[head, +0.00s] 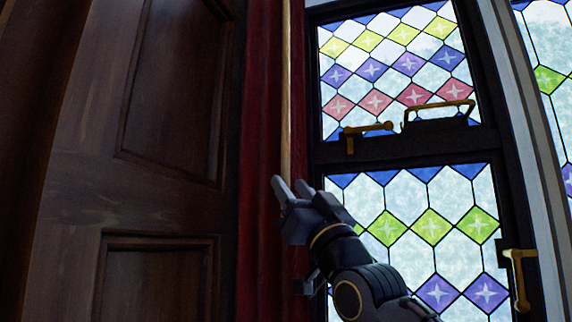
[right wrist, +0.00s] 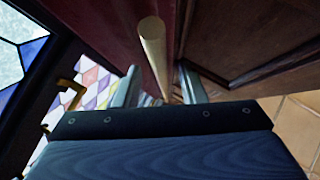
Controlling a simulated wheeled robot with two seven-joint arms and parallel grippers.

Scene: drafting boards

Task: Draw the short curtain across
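A dark red curtain (head: 260,120) hangs gathered in a narrow strip between a dark wooden panel and the stained-glass window. A pale wooden rod (head: 286,80) hangs upright in front of it. My right gripper (head: 291,184) is at the rod's lower visible part, fingers pointing up and away. In the right wrist view, the rod (right wrist: 152,45) runs between the two spread fingers of the gripper (right wrist: 159,74), with gaps beside it. The fingers look open. The curtain (right wrist: 133,30) shows behind the rod. The rod's top is out of view. My left gripper is not in view.
The dark wooden panel (head: 170,100) fills the left. The stained-glass window (head: 400,60) has brass handles (head: 440,112) and a latch (head: 518,275) that stick out on the right. Tiled floor (right wrist: 290,120) shows low on the right in the wrist view.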

